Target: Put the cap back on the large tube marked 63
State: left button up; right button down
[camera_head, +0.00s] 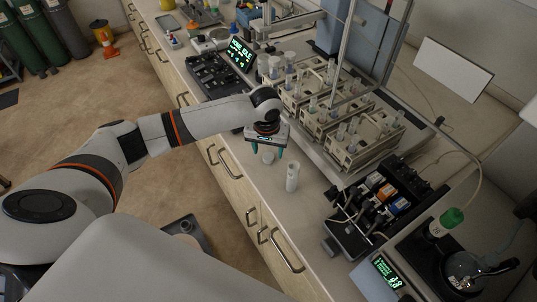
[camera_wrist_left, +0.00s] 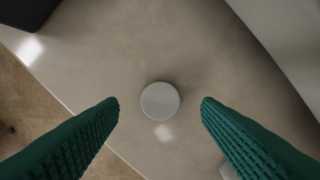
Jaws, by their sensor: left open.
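A small white round cap (camera_head: 268,157) lies on the counter below my left gripper (camera_head: 266,149). In the left wrist view the cap (camera_wrist_left: 160,101) shows from above, between the two green fingers and clear of both. The left gripper is open and empty above it. A white, uncapped-looking tube (camera_head: 292,178) stands upright on the counter, just right of and nearer than the cap. Its marking is too small to read. My right gripper is not in view.
Racks of tubes (camera_head: 335,110) stand on a tray behind the gripper. A black device with coloured modules (camera_head: 375,195) is to the right of the tube. A dark tray (camera_head: 212,75) and green display (camera_head: 241,54) lie farther back. The counter's front edge (camera_head: 235,190) is close by.

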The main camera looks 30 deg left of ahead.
aim_at(268, 157)
pick_arm(q)
jog(key=shift+w+f, duration=0.15)
jog(key=shift+f, duration=1.1)
jog(key=shift+c, duration=0.5)
jog(key=c, duration=1)
jog(key=shift+o, duration=0.2)
